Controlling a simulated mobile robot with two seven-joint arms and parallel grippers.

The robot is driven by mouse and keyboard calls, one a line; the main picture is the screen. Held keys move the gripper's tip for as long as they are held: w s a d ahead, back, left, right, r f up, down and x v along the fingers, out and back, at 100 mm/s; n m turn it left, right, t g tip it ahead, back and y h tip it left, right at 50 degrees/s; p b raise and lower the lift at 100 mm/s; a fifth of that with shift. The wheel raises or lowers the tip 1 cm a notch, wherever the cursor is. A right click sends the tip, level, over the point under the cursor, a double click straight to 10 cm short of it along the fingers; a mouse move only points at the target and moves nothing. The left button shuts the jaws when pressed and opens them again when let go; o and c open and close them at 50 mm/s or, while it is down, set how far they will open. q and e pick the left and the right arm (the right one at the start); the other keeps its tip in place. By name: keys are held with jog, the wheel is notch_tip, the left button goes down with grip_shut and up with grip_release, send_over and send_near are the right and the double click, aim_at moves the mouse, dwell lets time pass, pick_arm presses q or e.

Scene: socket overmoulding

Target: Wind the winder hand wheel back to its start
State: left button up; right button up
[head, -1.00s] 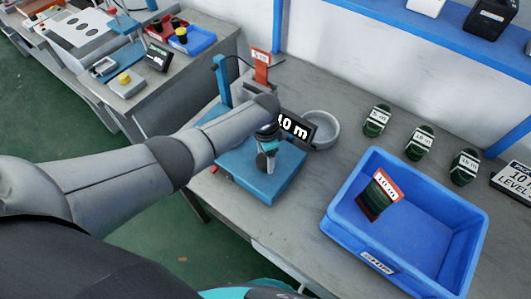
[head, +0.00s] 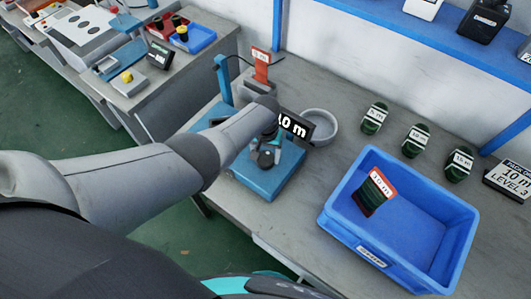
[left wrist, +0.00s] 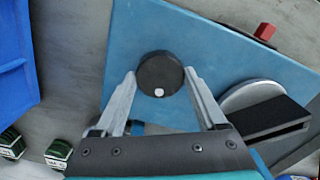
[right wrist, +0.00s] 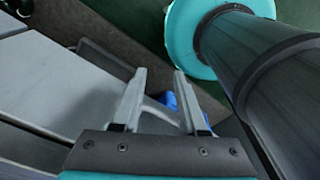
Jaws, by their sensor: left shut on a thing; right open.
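The winder has a blue base plate (head: 268,184) on the grey bench, with a display (head: 295,125) whose visible part reads "0 m", its left end hidden by my arm. Its dark round hand wheel (left wrist: 160,72) has a white dot at the near rim in the left wrist view. My left gripper (left wrist: 161,80) is shut on the wheel, one finger on each side; in the head view the gripper (head: 267,155) is above the base and mostly covers the wheel. My right gripper (right wrist: 160,75) is open and empty, away from the winder.
A blue bin (head: 405,225) holding a labelled dark bundle (head: 374,195) stands right of the winder. A grey round dish (head: 320,127) sits behind it. Several dark green coils (head: 416,140) lie at the right. A blue post (head: 223,78) stands behind my left arm.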

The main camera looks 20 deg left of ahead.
pick_arm(q)
jog(key=n, duration=0.4)
jog(key=shift+n, duration=0.3)
jog(key=n, duration=0.4)
jog(key=shift+n+p, duration=0.3)
jog(key=shift+p, duration=0.1)
jog(key=n, duration=0.4)
jog(key=shift+n, duration=0.3)
jog(key=n, duration=1.1)
jog(key=shift+w+n+b, duration=0.1)
jog(key=shift+n+b, duration=0.2)
jog(key=shift+n, duration=0.1)
jog(key=n+b, duration=0.1)
jog(key=n, duration=0.5)
jog(key=shift+n, duration=0.3)
jog(key=o, duration=1.3)
